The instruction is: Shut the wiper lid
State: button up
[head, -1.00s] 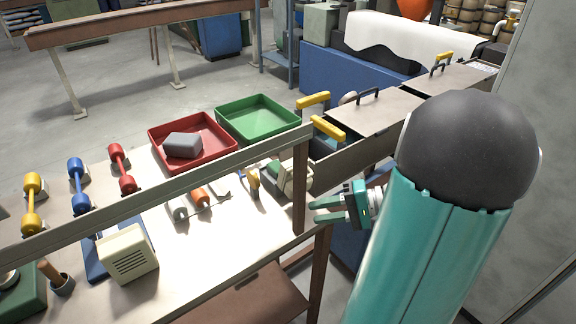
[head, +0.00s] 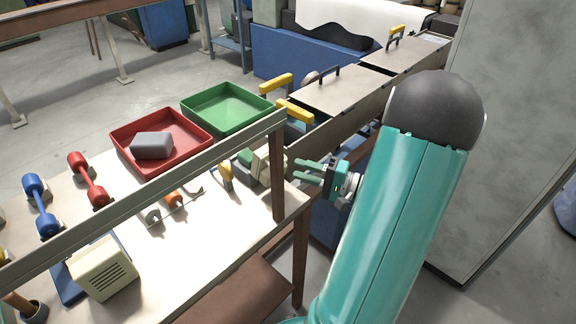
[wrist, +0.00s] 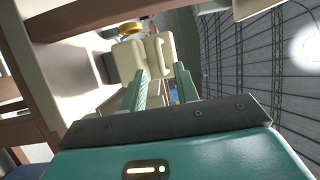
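My gripper (head: 299,170) is open and empty, just right of the rail post at the bench's right end. Its two green fingers also show in the wrist view (wrist: 161,78), spread apart and pointing at a cream, handle-like piece (wrist: 160,50) on a cream block. The fingertips look close to it; I cannot tell whether they touch. In the head view a cream part (head: 262,166) sits behind the post, partly hidden, left of my gripper. It may be the wiper with its lid; I cannot tell whether the lid stands open.
A grey rail (head: 190,167) and its post (head: 279,175) stand between my gripper and the bench top. Red (head: 187,167) and green (head: 240,125) trays sit on the bench. Yellow handles (head: 294,110) and a lidded trough (head: 345,92) lie beyond. A grey cabinet (head: 490,170) stands right.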

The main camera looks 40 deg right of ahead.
jog(key=shift+x, duration=2.15)
grip_shut()
